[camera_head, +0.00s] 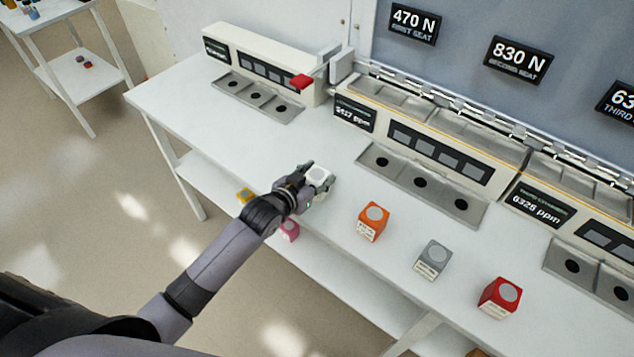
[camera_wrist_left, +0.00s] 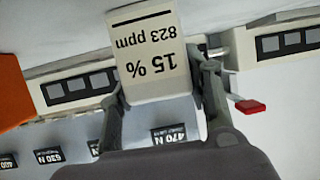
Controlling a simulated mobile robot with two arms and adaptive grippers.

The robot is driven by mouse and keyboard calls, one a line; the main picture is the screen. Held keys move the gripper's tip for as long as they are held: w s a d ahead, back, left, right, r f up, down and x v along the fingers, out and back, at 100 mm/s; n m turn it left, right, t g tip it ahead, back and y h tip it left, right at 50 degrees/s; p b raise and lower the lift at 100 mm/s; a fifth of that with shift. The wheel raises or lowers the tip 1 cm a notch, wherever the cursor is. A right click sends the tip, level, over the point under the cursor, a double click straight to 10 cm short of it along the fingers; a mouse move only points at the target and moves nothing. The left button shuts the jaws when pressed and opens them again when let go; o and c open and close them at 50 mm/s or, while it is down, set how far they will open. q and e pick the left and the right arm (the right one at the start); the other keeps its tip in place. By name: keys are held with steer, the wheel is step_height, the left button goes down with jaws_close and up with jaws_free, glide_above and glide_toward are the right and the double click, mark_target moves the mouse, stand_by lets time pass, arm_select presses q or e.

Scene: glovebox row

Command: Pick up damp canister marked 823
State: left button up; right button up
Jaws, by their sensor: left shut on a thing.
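The canister marked 823 is a white block with a grey disc on top. In the head view the white canister (camera_head: 318,176) is in my left gripper (camera_head: 312,186), over the front part of the white bench. In the left wrist view the canister (camera_wrist_left: 150,55) shows its label upside down, reading "15 %" and "823 ppm". The fingers of my left gripper (camera_wrist_left: 160,90) are shut on its two sides. I cannot tell whether its base touches the bench. My right gripper is not in view.
Orange (camera_head: 371,222), grey (camera_head: 433,259) and red (camera_head: 500,297) canisters stand along the bench (camera_head: 330,235) to the right. Units with round-holed steel trays (camera_head: 420,183) line the back. A red lever (camera_head: 302,81) sticks out at the left unit. A yellow and a pink block sit lower, on the shelf.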

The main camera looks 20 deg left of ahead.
arm_select(q)
steer(key=c, duration=0.5)
steer(key=shift+r, duration=0.1)
